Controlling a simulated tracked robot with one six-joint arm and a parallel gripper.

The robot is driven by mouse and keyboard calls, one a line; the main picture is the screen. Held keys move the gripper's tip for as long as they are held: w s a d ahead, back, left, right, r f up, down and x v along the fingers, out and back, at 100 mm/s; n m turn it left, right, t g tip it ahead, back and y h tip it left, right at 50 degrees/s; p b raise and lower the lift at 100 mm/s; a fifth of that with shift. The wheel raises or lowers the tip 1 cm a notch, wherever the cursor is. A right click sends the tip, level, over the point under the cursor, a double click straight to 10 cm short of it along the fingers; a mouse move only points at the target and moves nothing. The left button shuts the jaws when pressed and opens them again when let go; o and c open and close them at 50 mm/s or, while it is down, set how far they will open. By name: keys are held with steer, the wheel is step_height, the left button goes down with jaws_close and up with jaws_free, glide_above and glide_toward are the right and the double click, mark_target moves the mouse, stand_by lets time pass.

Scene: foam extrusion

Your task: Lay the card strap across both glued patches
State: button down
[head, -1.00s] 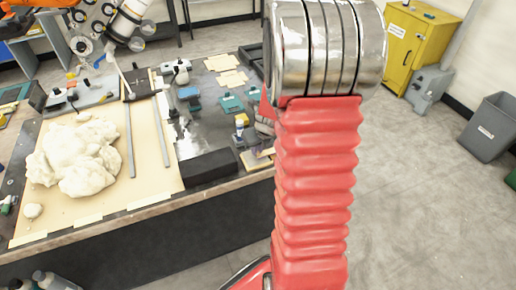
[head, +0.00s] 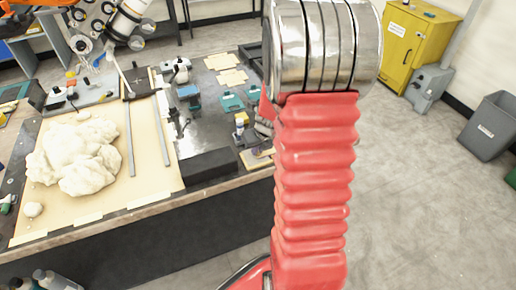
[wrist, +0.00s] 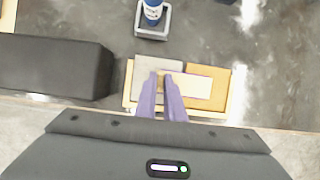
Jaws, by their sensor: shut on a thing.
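In the wrist view, my gripper (wrist: 161,80) shows two purple fingers shut on the card strap (wrist: 196,87), a pale cream strip that reaches out to the right from the fingertips. The strap lies over or just above a grey piece (wrist: 144,70) on the left and a tan piece (wrist: 217,74) on the right. I cannot tell whether it touches them. Both pieces are on a thin wooden board (wrist: 238,101). The fingers hide the middle, and no glued patch shows clearly. In the head view, the board (head: 252,161) shows beside my arm, which hides my gripper.
A black block (wrist: 55,68) lies left of the board; it also shows in the head view (head: 208,165). The bench's front edge is close to the board.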

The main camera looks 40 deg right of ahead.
steer(key=c, duration=1.8)
jaws_free()
steer(key=shift+o, duration=0.2)
steer(key=shift+r, duration=3.5)
